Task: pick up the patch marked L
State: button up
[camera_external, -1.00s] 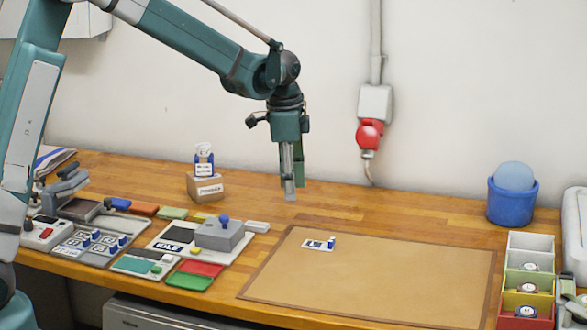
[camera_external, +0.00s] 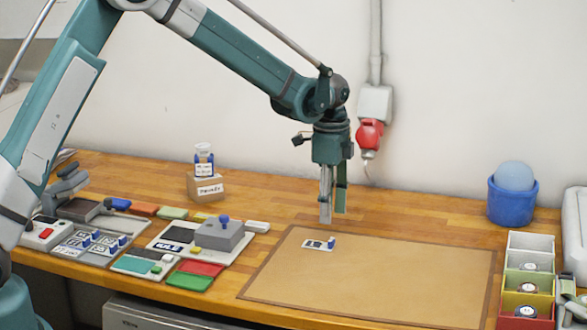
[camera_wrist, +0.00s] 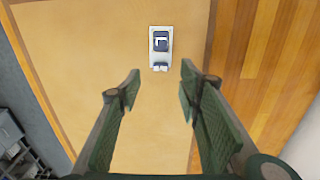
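The patch marked L (camera_external: 318,244) lies flat near the upper left corner of the tan mat, a small white piece with a dark marking and a small blue knob at one end. My gripper (camera_external: 333,218) hangs pointing down above the mat's back edge, above and slightly behind the patch. In the wrist view my gripper (camera_wrist: 155,88) is open with nothing between its fingers.
The tan mat (camera_external: 400,275) is otherwise bare. Patches, pads and a grey press (camera_external: 220,236) stand to the left. A box with a bottle (camera_external: 205,187) stands behind them. A blue cup with a ball (camera_external: 511,206) and a compartment tray (camera_external: 530,243) are at right.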

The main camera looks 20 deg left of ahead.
aim_at(319, 242)
jog(key=shift+f, duration=0.15)
jog(key=shift+f, duration=1.15)
jog(key=shift+f, duration=0.1)
jog(key=shift+d+f, duration=0.1)
jog(key=shift+f, duration=2.4)
jog(key=c, duration=0.7)
